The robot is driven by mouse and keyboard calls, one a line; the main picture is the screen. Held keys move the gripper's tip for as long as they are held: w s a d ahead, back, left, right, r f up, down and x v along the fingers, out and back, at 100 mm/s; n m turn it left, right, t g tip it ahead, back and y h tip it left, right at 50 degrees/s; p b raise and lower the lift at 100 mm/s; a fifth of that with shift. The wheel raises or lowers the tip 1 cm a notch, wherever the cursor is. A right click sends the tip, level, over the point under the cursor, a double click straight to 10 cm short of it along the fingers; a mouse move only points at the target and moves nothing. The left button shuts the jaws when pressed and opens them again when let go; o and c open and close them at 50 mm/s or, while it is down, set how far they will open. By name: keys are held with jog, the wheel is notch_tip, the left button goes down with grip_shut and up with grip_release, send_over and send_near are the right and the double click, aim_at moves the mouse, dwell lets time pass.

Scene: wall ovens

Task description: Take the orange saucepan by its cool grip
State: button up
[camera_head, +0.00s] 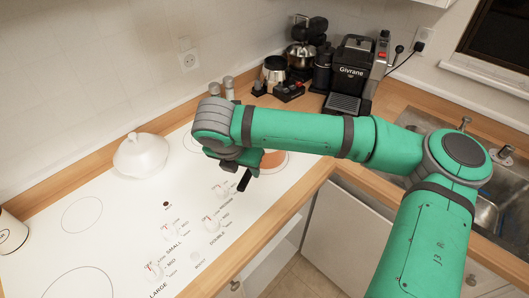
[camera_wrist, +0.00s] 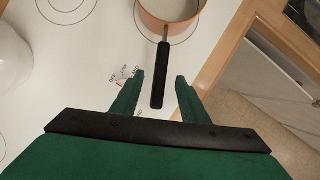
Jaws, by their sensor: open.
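The orange saucepan (camera_wrist: 152,22) stands on the white cooktop, at the top of the wrist view, with a pale inside. Its black handle (camera_wrist: 158,75) points toward my gripper (camera_wrist: 159,82). My gripper is open, and the handle shows between its two green fingers with a gap on each side. I cannot tell whether the handle is at the same height as the fingers. In the head view, only part of the orange saucepan (camera_head: 272,160) shows, and my gripper (camera_head: 246,174) and arm hide the rest.
A white lidded pot (camera_head: 141,155) stands on the cooktop (camera_head: 115,205) to the left. A coffee machine (camera_head: 352,72), a kettle and other appliances stand at the back. A sink (camera_head: 484,212) is at the right. The wooden counter edge (camera_head: 265,232) runs along the front.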

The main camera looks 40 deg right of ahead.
aim_at(248, 172)
jog(key=x, duration=0.5)
jog(key=c, duration=1)
grip_shut()
jog(key=shift+w, duration=0.15)
jog(key=shift+s+d, duration=0.1)
jog(key=shift+s, duration=0.1)
